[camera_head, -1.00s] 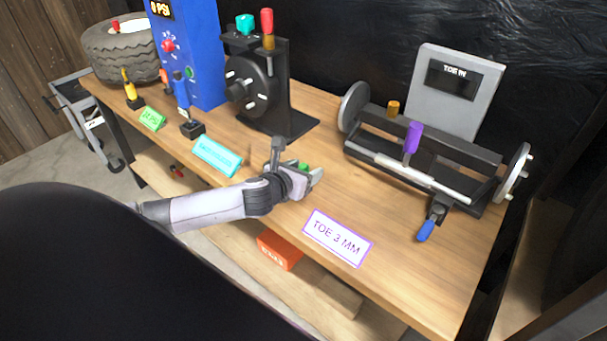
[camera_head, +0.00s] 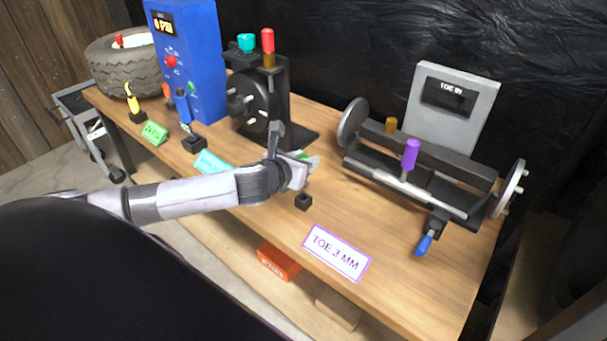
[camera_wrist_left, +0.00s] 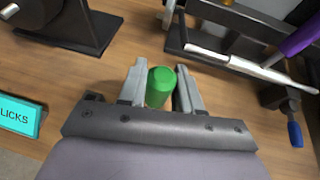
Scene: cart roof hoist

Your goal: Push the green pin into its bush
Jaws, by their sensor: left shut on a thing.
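My left gripper (camera_head: 308,166) is shut on the green pin (camera_head: 304,155) and holds it above the workbench, right of the black hub stand. In the left wrist view the green pin (camera_wrist_left: 160,86) sits between the fingers of the left gripper (camera_wrist_left: 160,82). The pin's lower end is hidden. A brass-coloured bush (camera_head: 391,125) shows on the toe gauge (camera_head: 430,159). Another brass piece (camera_head: 269,60) is under a red-topped pin (camera_head: 268,40) on the hub stand (camera_head: 280,95). I cannot tell which bush is the green pin's. My right gripper is not in view.
A small black holder block (camera_head: 303,201) stands on the bench (camera_head: 400,270) just below my left gripper. A purple handle (camera_head: 411,153) rises from the toe gauge. A "TOE 3 MM" sign (camera_head: 337,252) lies near the front edge. The blue cabinet (camera_head: 190,62) and tyre (camera_head: 122,68) are at the left.

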